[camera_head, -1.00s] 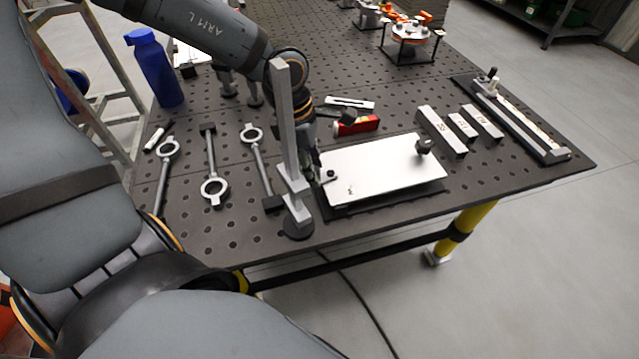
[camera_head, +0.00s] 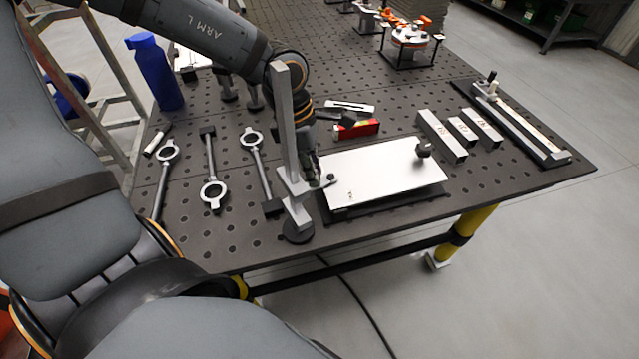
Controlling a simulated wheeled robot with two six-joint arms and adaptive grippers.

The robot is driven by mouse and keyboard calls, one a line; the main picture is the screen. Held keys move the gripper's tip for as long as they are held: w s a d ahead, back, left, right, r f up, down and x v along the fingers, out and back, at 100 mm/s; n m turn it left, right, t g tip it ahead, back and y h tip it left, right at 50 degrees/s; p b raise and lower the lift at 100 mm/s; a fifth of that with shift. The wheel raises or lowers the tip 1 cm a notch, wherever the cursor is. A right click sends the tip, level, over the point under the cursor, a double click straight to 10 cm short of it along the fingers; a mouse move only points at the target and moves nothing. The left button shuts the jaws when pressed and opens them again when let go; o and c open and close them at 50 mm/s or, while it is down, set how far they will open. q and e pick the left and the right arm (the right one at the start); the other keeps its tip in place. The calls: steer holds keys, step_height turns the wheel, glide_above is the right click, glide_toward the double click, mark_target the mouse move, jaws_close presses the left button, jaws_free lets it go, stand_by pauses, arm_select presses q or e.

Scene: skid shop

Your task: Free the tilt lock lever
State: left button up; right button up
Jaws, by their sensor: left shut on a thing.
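A flat white plate (camera_head: 385,172) on a dark base lies near the front edge of the table. A small dark lever-like part (camera_head: 329,179) shows at its left edge, and a black knob (camera_head: 424,150) stands at its right. My left gripper (camera_head: 315,178) reaches down at the plate's left edge, beside the dark part. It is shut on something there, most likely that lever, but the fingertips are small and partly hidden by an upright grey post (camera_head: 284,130). My right gripper is not in view.
The grey post stands on a round black foot (camera_head: 298,232) close to my left gripper. Several ring-ended tools (camera_head: 213,190) lie to the left, with a blue bottle (camera_head: 156,72) behind. A red block (camera_head: 357,129) and grey bars (camera_head: 442,135) lie behind and right of the plate.

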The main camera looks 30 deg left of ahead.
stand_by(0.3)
arm_select(q)
steer(key=shift+s+d, duration=0.15)
steer(key=shift+d, duration=0.25)
steer(key=o, duration=0.7)
steer(key=shift+c, duration=0.2)
steer(key=o, duration=0.4)
steer(key=shift+c, duration=0.2)
steer(key=shift+p+v, duration=0.75)
steer(key=shift+v, duration=0.8)
